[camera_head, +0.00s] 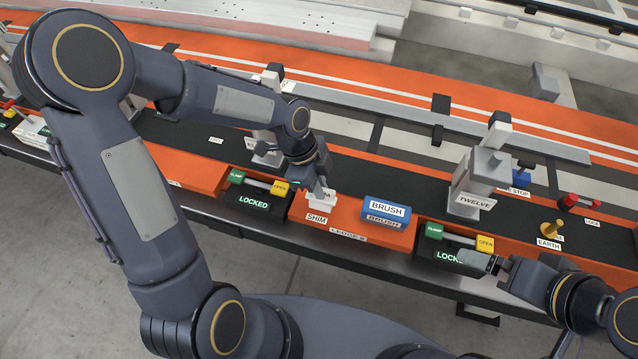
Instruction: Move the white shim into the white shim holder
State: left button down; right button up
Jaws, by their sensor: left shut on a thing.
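The white shim (320,201) is a small white block with dark lettering, partly covered by my fingers. My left gripper (318,188) points down and is shut on it, just above the orange ledge. A "SHIM" label (316,219) is on the ledge directly below the block. I cannot tell whether the shim touches the ledge, and I cannot make out the white shim holder separately. My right gripper (484,264) is at the lower right, by the right "LOCKED" box (437,250); its jaw opening is not clear.
A blue brush (386,211) lies right of the shim. A left "LOCKED" box (252,200) with green and yellow blocks is to its left. A grey clamp labelled "TWELVE" (480,180), a yellow "EARTH" knob (551,229) and a red knob (570,201) stand farther right.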

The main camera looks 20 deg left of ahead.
pick_arm(q)
jog(key=shift+f, duration=0.2)
jog(key=c, duration=1.4)
grip_release()
jog(key=shift+c, duration=0.2)
jog(key=shift+r, duration=0.1)
jog(key=shift+v, duration=3.9)
jog(key=shift+s+a, duration=0.1)
jog(key=s+a+r+n+t, duration=0.3)
jog(key=s+n, duration=0.5)
jog(key=n, duration=0.2)
jog(key=s+a+r+n+t, duration=0.2)
jog(key=s+a+r+n, duration=0.1)
jog(key=s+n, duration=0.5)
jog(key=shift+r+n+t, duration=0.2)
jog(key=shift+n+t, duration=0.2)
jog(key=shift+n, duration=0.7)
